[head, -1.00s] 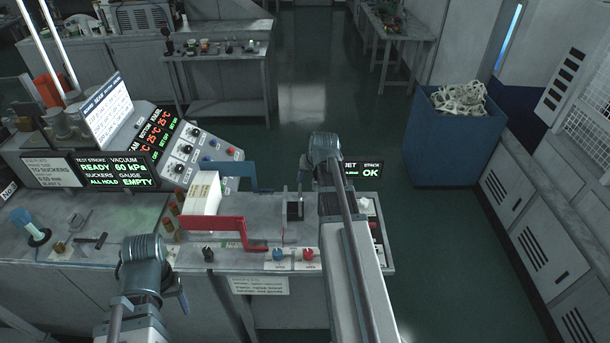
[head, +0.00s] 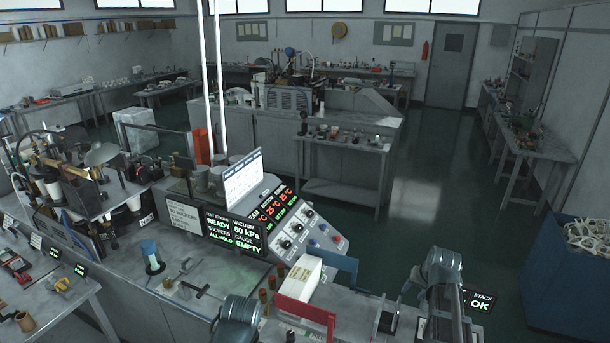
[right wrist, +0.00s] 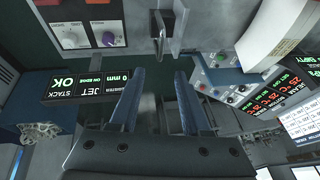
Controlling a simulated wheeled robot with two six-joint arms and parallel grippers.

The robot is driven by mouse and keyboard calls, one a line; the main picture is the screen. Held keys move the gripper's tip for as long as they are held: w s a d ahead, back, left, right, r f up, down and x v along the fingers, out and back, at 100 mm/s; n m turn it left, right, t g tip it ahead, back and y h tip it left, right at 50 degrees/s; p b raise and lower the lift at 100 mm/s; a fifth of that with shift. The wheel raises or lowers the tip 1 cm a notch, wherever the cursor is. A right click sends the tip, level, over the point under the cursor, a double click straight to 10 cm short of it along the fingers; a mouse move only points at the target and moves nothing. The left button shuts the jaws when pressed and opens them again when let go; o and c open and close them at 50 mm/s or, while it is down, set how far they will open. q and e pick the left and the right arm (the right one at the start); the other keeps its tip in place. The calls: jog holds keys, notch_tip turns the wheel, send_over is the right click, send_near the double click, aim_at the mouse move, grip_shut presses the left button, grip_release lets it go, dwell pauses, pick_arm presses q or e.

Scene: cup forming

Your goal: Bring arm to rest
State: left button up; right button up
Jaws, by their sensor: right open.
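My right arm (head: 441,285) reaches in from the bottom of the head view, over the right end of the bench. In the right wrist view my right gripper (right wrist: 160,76) shows two blue fingers spread apart with nothing between them. Its fingertips point toward the bench front, near a dark metal bracket (right wrist: 160,32), apparently without contact. My left arm (head: 236,318) shows only as a grey joint at the bottom edge; its fingers are out of sight. A white stack (head: 300,278) sits between a red bracket (head: 305,312) and a blue bracket (head: 335,262).
The control panel (head: 295,230) with knobs and lit displays stands behind the stack. A small STACK OK display (head: 482,301) is right of my right arm. A blue bin (head: 570,270) stands at the far right. Open floor (head: 430,215) lies between bench and bin.

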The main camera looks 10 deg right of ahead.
jog(key=s+a+f+n+g+b, duration=0.1)
jog(key=s+a+f+n+b, duration=0.2)
jog(key=s+a+f+b, duration=0.2)
jog(key=s+a+f+n+g+b, duration=0.2)
jog(key=s+a+f+n+b, duration=0.2)
jog(key=a+f+b, duration=0.7)
jog(key=s+a+f+n+g+b, duration=0.2)
jog(key=s+a+f+n+b, duration=0.2)
jog(key=a, duration=1.7)
notch_tip(320, 180, down, 6)
jog(key=s+b, duration=0.1)
jog(key=b, duration=0.2)
jog(key=shift+s+a+b, duration=0.2)
jog(key=shift+s+b, duration=0.15)
jog(key=shift+b, duration=0.05)
jog(key=shift+f, duration=0.1)
